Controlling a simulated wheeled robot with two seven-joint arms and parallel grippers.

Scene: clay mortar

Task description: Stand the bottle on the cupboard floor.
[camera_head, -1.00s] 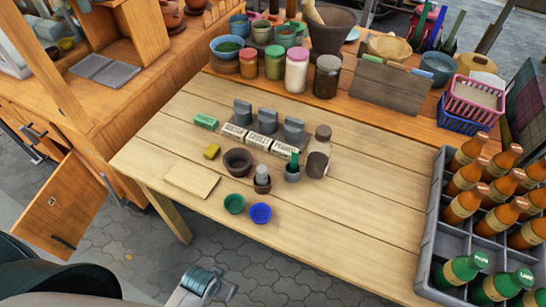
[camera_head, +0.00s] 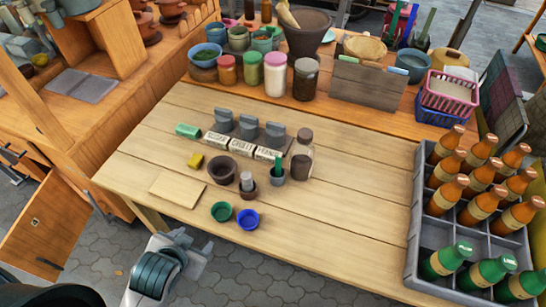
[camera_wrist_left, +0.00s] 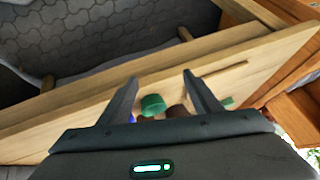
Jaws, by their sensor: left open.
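Several brown and green bottles (camera_head: 455,262) stand in the grey crate (camera_head: 413,240) at the right; I cannot tell from the picture which bottle is meant. The cupboard (camera_head: 105,165) is at the left with its door (camera_head: 45,225) swung open; its floor is hidden. My left gripper (camera_head: 197,244) is at the table's near edge, well apart from the bottles. In the wrist view the left gripper (camera_wrist_left: 160,78) is open and empty. My right gripper is not in view.
Small green (camera_head: 221,211) and blue (camera_head: 247,219) cups, a brown bowl (camera_head: 222,170) and a flat board (camera_head: 177,188) lie near the front edge. Jars (camera_head: 275,75) and a mortar (camera_head: 307,32) line the back. The table's right middle is clear.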

